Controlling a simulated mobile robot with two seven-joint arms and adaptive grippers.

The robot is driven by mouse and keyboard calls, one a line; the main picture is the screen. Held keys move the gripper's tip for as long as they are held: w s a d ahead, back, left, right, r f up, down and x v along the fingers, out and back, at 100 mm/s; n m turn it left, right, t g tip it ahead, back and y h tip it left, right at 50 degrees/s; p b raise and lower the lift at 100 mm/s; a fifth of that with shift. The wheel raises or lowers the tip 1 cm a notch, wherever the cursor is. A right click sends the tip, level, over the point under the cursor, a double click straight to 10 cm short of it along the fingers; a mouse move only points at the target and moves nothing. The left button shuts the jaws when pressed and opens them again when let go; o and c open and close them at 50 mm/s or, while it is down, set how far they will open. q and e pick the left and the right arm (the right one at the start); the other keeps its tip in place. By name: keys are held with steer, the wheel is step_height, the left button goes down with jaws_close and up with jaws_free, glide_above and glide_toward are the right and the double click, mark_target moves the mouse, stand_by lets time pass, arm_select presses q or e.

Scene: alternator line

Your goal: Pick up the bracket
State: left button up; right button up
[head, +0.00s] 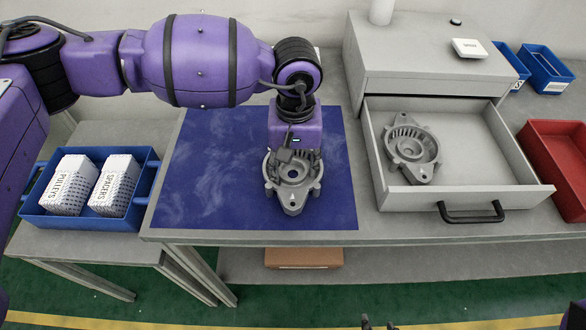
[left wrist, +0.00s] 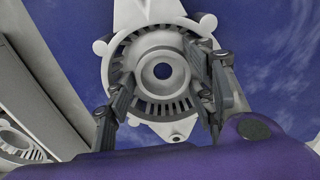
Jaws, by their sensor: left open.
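A grey metal bracket (head: 292,203) with a round hub and lugs lies on the blue mat (head: 210,190). My left gripper (head: 287,158) reaches down over its far part and hides some of it. In the left wrist view the bracket (left wrist: 163,50) is close below, and the two fingers of my left gripper (left wrist: 162,88) are spread over its ring, either side of the central hole. Contact cannot be told. A second, similar bracket (head: 411,148) lies in the open grey drawer (head: 470,190). Dark tips at the bottom edge seem to be my right gripper (head: 378,323), mostly cut off.
The drawer juts out right of the mat, under a grey cabinet (head: 430,75). A blue crate (head: 90,219) with two white boxes stands at left. A red bin (head: 562,165) and blue bins (head: 545,70) stand at right. The left of the mat is clear.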

arm_select(q)
jaws_close()
steer(key=shift+r, duration=0.1)
stand_by(0.3)
